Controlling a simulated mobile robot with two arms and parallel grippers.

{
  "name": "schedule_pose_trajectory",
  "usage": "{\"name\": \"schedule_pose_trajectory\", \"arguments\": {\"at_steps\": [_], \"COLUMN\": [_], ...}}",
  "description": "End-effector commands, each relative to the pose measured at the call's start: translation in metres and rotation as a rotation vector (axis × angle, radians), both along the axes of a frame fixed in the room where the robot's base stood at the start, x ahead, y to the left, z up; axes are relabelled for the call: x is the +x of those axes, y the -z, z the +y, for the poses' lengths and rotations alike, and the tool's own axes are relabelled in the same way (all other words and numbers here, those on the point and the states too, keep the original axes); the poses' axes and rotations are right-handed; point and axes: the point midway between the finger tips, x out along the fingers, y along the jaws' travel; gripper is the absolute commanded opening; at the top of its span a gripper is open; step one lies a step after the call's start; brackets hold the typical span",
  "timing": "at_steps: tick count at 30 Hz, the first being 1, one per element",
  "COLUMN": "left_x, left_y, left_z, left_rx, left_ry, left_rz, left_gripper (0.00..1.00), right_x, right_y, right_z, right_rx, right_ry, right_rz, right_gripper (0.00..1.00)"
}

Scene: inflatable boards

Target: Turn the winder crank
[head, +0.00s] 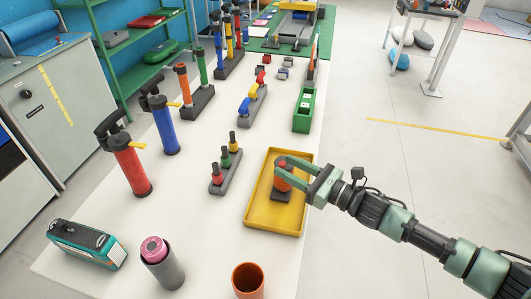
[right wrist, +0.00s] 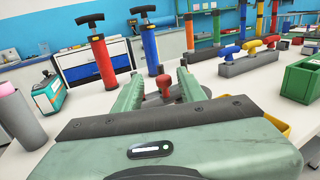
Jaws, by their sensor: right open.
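A small device, seemingly the winder (head: 281,195), stands in the yellow tray (head: 259,222) with a dark base and a red-orange upper part. In the right wrist view a red knob (right wrist: 164,83), seemingly the crank's handle, stands upright between the fingers. My right gripper (head: 280,169) reaches in from the right over the tray. Its green fingers are open on either side of the red part, with no clear contact. The fingers hide part of the device, and the crank arm cannot be made out. My left gripper is not in view.
A grey block with short pegs (head: 220,180) stands left of the tray. A green bin (head: 304,110) is behind it and an orange cup (head: 248,279) in front. Red (head: 131,168) and blue (head: 164,127) pumps stand farther left.

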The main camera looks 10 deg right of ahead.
Motion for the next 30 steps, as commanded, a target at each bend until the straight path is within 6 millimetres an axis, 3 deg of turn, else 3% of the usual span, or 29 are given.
{"name": "schedule_pose_trajectory", "arguments": {"at_steps": [10, 22, 27, 30], "left_x": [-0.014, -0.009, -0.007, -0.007], "left_y": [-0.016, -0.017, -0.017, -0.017], "left_z": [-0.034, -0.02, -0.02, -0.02], "left_rx": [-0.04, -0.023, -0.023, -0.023], "left_ry": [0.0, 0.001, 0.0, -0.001], "left_rz": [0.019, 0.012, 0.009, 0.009], "left_gripper": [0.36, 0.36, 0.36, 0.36], "right_x": [0.039, 0.045, 0.045, 0.045], "right_y": [-0.002, 0.001, 0.001, 0.001], "right_z": [0.037, 0.044, 0.044, 0.044], "right_rx": [0.004, 0.001, 0.002, 0.002], "right_ry": [0.002, 0.003, 0.003, 0.003], "right_rz": [0.004, 0.004, 0.005, 0.005], "right_gripper": [0.4, 0.4, 0.0, 0.0]}}
